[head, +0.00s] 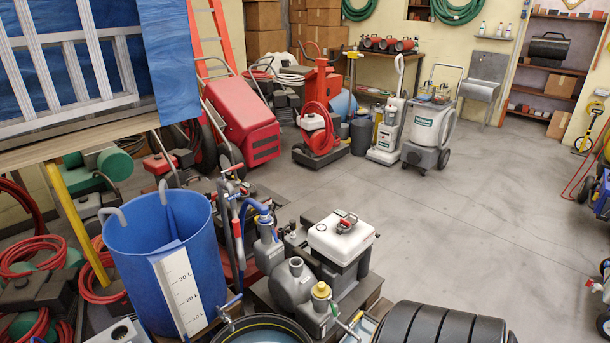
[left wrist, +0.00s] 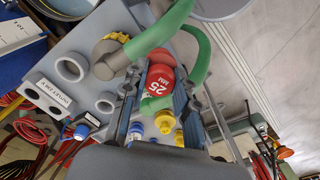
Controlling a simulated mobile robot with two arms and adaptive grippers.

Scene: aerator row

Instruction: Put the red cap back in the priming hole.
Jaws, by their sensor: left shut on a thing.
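In the left wrist view my left gripper (left wrist: 157,93) is shut on a round red cap (left wrist: 160,78) marked "25 MM", held between its two fingers. A green curved hose or strap (left wrist: 203,55) loops around the cap; whether it is joined to it I cannot tell. In the head view a grey pump (head: 290,287) has an open upright neck (head: 296,262), which looks like the priming hole, beside a yellow fitting (head: 321,291). The priming hole cannot be told for sure in the wrist view. Neither gripper shows in the head view.
A tall blue tub (head: 140,250) with a litre scale stands left of the pump. A white-topped engine (head: 340,236) stands behind it, and a black ribbed drum (head: 440,325) in front right. A grey panel (left wrist: 75,100) with round sockets is left of the cap. Open floor (head: 480,220) lies right.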

